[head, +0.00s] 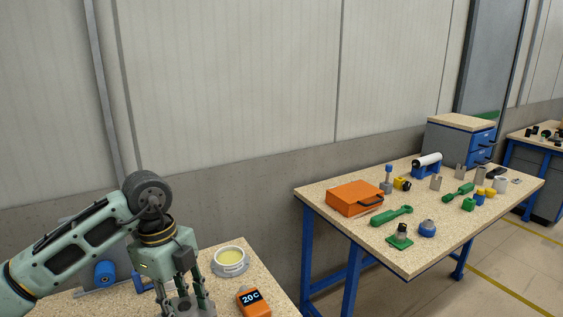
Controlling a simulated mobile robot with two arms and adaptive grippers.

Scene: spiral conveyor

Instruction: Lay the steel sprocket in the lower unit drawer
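My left gripper (184,300) points down over the near table at the bottom edge of the head view. Its fingers are spread around a grey metal part (180,308), possibly the steel sprocket. The frame edge cuts the part off, so I cannot tell whether the fingers grip it. The drawer unit (451,139) stands at the back of the far table, grey with a wooden top. It has two blue drawers, and the lower drawer (482,156) looks closed. My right gripper is not in view.
A cup with yellow contents (230,258) and an orange meter reading 20C (252,301) stand beside my gripper. The far table (350,222) holds an orange case (354,198), a green wrench (391,217) and several small parts. A floor gap separates the tables.

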